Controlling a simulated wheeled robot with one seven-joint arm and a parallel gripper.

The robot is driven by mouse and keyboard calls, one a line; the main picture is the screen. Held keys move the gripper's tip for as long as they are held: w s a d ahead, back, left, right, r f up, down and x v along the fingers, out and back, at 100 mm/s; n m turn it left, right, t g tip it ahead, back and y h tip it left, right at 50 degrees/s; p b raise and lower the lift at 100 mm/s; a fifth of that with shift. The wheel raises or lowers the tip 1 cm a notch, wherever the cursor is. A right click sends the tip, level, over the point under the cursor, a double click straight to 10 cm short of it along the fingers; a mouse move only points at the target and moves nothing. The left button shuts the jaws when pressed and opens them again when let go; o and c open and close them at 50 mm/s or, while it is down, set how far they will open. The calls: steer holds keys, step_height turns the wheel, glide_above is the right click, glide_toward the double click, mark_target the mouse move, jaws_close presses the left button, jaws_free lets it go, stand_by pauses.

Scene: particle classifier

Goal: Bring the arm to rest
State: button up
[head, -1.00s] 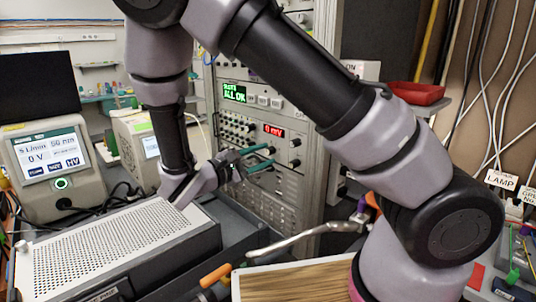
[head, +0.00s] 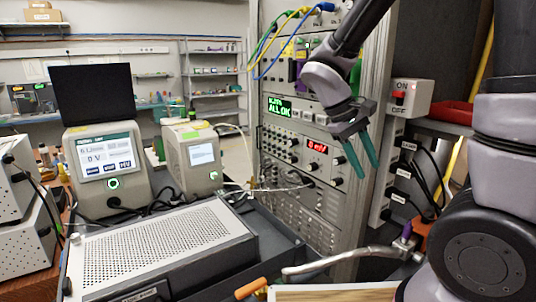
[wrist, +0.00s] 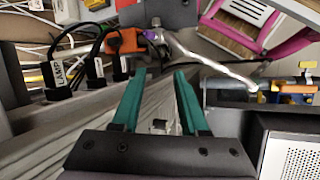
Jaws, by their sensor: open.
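My gripper (head: 361,158) is in front of the rack (head: 290,170) in the head view, with its two green fingers pointing down. The fingers are apart with nothing between them. In the wrist view my gripper (wrist: 158,100) shows the same two green fingers spread, with the rack's side and a metal lever beyond them. My forearm comes down from the top right, and a large grey and black part of my arm fills the right edge of the head view.
A perforated grey box (head: 160,245) stands at the lower left. Two instruments with screens (head: 105,165) (head: 192,155) stand behind it. An ON/OFF switch box (head: 405,97) is right of the gripper. A bent metal lever (head: 340,258) and black plugs (wrist: 58,80) are nearby.

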steer(key=s+d+r+m+t+y, duration=0.1)
steer(key=s+r+m+t+y, duration=0.1)
steer(key=r, duration=0.5)
steer(key=s+d+r+m+t+y, duration=0.1)
steer(key=s+r+m+t+y, duration=0.1)
steer(key=r+m+t+y, duration=0.3)
step_height(320, 180, up, 3)
steer(key=shift+s+r+m+t+y, duration=0.15)
steer(key=shift+s+m+t+y, duration=0.15)
steer(key=shift+m+t, duration=0.25)
stand_by(0.9)
